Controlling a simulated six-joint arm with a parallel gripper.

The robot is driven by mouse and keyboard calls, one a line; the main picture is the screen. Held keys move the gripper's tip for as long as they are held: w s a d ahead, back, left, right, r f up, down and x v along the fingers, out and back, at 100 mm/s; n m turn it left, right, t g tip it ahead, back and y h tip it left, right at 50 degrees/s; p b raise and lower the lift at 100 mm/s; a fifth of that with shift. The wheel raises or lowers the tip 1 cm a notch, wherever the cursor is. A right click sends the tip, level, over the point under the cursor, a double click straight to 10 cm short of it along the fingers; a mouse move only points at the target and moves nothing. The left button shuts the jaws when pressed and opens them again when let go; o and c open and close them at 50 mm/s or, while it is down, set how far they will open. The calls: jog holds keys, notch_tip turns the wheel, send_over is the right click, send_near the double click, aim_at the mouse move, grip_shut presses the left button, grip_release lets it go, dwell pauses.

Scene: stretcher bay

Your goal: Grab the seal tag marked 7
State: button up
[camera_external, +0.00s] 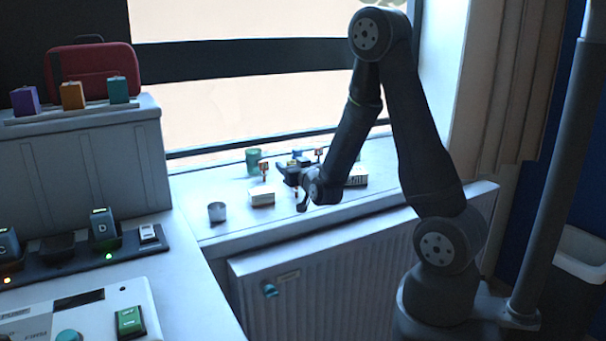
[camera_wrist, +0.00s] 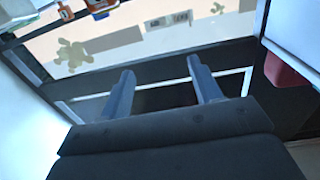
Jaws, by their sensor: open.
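No seal tag with a readable 7 shows in either view. In the external view, two small reddish upright pieces, a left one (camera_external: 264,168) and a right one (camera_external: 318,153), stand on the windowsill (camera_external: 235,226); I cannot tell whether they are seal tags or read any mark. My gripper (camera_external: 292,186) is over the sill, close to these small things, and partly hides what is behind it. In the wrist view my gripper (camera_wrist: 160,68) is open, with nothing between its fingers; they point toward the window.
On the sill are a green cup (camera_external: 253,161), a grey metal cup (camera_external: 217,212), a white box (camera_external: 261,197) and a barcoded box (camera_external: 357,177). A red case (camera_external: 95,69) and colored blocks (camera_external: 73,96) stand upper left. A radiator (camera_external: 325,270) is below the sill.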

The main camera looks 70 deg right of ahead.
notch_tip(320, 180, up, 11)
jog(key=w+d+f+n+g+y, duration=0.1)
jog(key=w+d+y, duration=0.25)
jog(key=w, duration=0.45)
jog(key=w+d+n+g+y, duration=0.1)
jog(key=w+d+y, duration=0.25)
jog(key=w, duration=0.35)
jog(key=r+m+g+y, duration=0.2)
jog(key=g+y, duration=0.1)
jog(key=g, duration=0.4)
send_over(264, 161)
jog(key=s+a, duration=0.4)
jog(key=x, duration=0.5)
jog(key=a+x, duration=0.1)
jog(key=x, duration=0.5)
jog(key=s+f+x, duration=0.1)
jog(key=x, duration=0.4)
jog(key=shift+a+f, duration=0.25)
jog(key=shift+a, duration=0.05)
jog(key=shift+x, duration=2.95)
jog(key=shift+a, duration=0.1)
jog(key=shift+c, duration=0.5)
